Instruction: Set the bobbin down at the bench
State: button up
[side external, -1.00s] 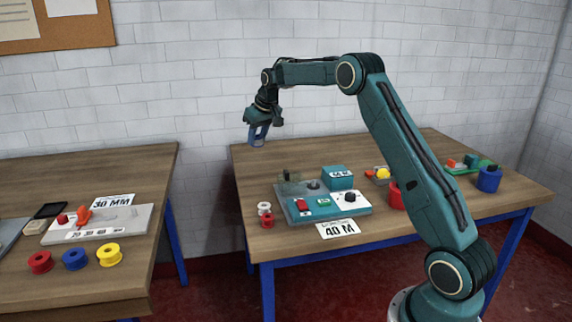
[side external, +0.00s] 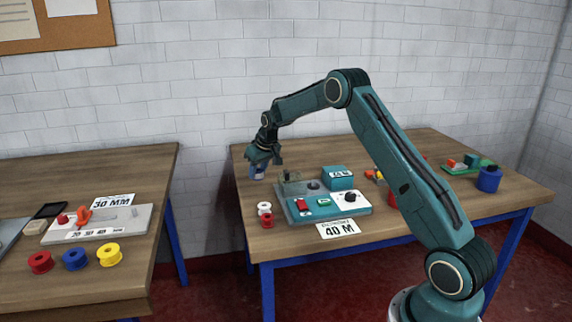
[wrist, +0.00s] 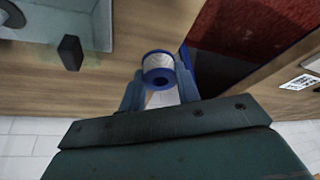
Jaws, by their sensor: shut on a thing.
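The bobbin (wrist: 160,66), blue-rimmed with pale winding, is between the two fingers of my gripper (wrist: 160,88) in the wrist view. My gripper is shut on it. In the side view my gripper (side external: 260,165) is low at the far left part of the right bench (side external: 400,228), left of the teal machine. The bobbin (side external: 257,174) shows small and pale blue below the fingers, close to the bench top. I cannot tell whether it touches the wood.
The teal machine (side external: 315,212) with a 40 M card (side external: 338,229) stands beside my gripper. A white spool (side external: 264,208) and a red spool (side external: 267,220) are at its left. A blue pot (side external: 489,180) is at the right. A gap separates the left bench (side external: 110,165).

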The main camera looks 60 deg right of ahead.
aim_at(257, 198)
jog(key=shift+f, duration=4.15)
jog(key=shift+f, duration=0.1)
jog(key=o, duration=0.9)
jog(key=shift+o, duration=0.2)
jog(key=v, duration=1.2)
